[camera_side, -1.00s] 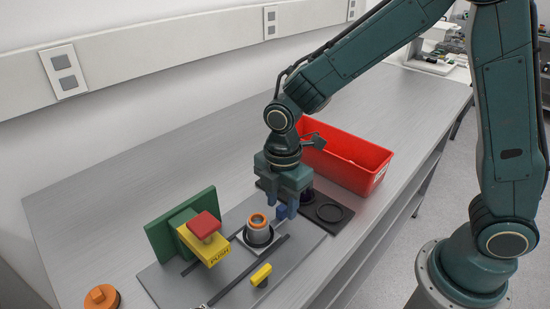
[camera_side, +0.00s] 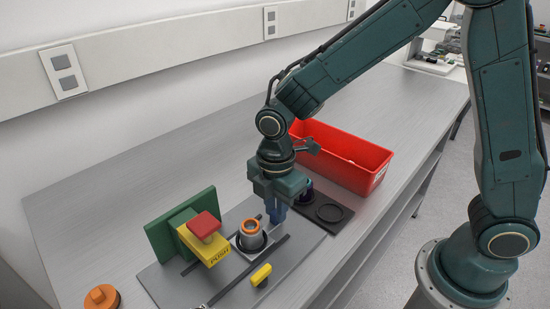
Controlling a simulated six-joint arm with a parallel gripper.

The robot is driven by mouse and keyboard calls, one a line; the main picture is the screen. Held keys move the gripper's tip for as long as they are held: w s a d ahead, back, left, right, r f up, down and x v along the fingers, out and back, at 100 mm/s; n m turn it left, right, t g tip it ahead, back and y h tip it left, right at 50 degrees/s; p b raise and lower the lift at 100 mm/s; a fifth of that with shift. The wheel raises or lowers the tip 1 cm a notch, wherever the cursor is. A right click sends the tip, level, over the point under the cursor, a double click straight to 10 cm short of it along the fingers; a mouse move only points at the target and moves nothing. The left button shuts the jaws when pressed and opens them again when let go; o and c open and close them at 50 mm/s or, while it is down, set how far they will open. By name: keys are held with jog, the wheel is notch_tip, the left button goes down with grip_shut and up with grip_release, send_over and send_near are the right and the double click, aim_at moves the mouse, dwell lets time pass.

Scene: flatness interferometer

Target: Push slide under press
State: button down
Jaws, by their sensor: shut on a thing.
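The slide (camera_side: 236,243) is a small carriage on dark rails on a grey plate, carrying a grey cup-like part with an orange ring (camera_side: 249,227). A blue handle (camera_side: 277,214) is at its right end. My gripper (camera_side: 276,214) points down and is shut on the blue handle; the fingers partly hide it. The press is to the left of the slide: a green bracket (camera_side: 160,235), a yellow block marked PUSH (camera_side: 211,252) and a red top (camera_side: 204,225). The slide is close to the press, with the ringed part just right of the yellow block.
A yellow stop-like piece (camera_side: 261,274) stands at the plate's front. A black tray (camera_side: 345,213) with round recesses and a dark cylinder (camera_side: 306,189) lies to the right. A red bin (camera_side: 372,178) stands behind it. An orange knob (camera_side: 102,297) is at the front left.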

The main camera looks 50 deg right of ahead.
aim_at(255, 221)
jog(key=a, duration=0.6)
jog(key=c, duration=1.3)
grip_release()
jog(key=shift+d, duration=0.1)
jog(key=shift+r, duration=0.2)
notch_tip(255, 221, up, 14)
jog(key=shift+f, duration=0.25)
